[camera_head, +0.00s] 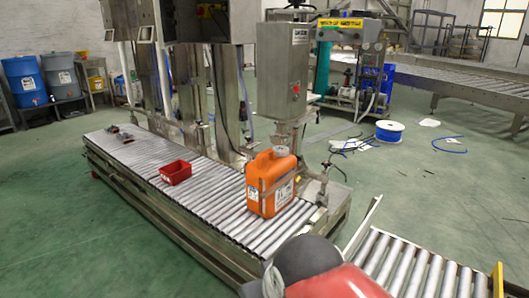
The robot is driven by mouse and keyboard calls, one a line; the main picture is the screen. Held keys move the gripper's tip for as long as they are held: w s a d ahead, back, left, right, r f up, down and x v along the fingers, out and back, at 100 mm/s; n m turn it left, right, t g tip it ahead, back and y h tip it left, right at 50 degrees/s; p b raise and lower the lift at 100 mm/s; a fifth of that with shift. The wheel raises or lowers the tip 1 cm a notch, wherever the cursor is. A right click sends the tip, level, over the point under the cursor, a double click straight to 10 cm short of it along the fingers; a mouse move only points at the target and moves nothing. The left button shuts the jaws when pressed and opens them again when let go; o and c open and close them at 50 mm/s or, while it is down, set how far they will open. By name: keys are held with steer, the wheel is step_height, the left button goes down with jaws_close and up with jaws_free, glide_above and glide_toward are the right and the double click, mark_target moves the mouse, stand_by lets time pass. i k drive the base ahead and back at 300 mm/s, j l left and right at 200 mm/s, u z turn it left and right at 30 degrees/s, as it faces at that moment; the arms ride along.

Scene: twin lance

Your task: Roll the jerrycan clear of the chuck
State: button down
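The orange jerrycan (258,192) stands upright on the roller conveyor (225,208), near its right end. I cannot tell which part is the chuck, or whether anything touches the jerrycan. A grey and red rounded part of my arm shows at the bottom edge, in front of the conveyor's right end. My gripper's fingers are not in view.
A small red bin (175,173) sits on the rollers left of the jerrycan, with bare rollers between. Small dark items (122,137) lie at the far left end. A steel control box (284,70) stands behind. Another roller section (412,268) lies at lower right.

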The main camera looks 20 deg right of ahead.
mark_target(262, 172)
steer(key=k+z, duration=0.2)
steer(key=z, duration=0.2)
steer(key=k+l+z, duration=0.1)
steer(key=k+z, duration=0.15)
steer(key=z, duration=1.3)
steer(key=j+z, duration=0.5)
steer(key=j, duration=4.55)
